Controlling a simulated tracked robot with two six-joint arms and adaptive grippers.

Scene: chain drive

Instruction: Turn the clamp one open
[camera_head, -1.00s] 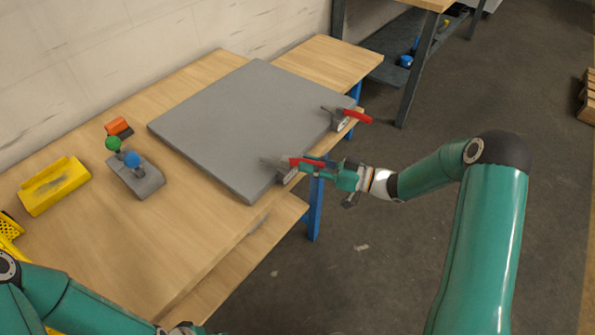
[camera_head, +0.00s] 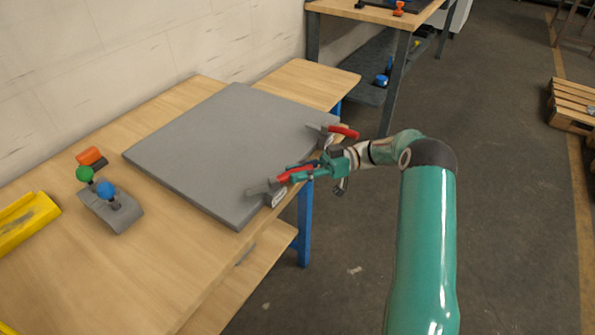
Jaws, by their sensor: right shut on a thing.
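Two clamps with red handles sit on the right edge of a grey plate (camera_head: 220,150) on the wooden workbench. The near clamp (camera_head: 274,192) is by the plate's near corner, and its grey arm lies over the plate edge. My right gripper (camera_head: 308,172) is shut on the near clamp's red handle (camera_head: 290,176), partly hiding it. The far clamp (camera_head: 328,137) is just beyond, its red handle pointing right, apart from the gripper. I cannot tell from the picture which clamp is clamp one. My left gripper is out of view.
On the left of the bench stand a grey block (camera_head: 113,212) with green and blue knobs, an orange piece (camera_head: 91,157) and a yellow tray (camera_head: 25,222). The wall runs behind the bench. Open floor lies to the right, with a pallet (camera_head: 572,103) farther off.

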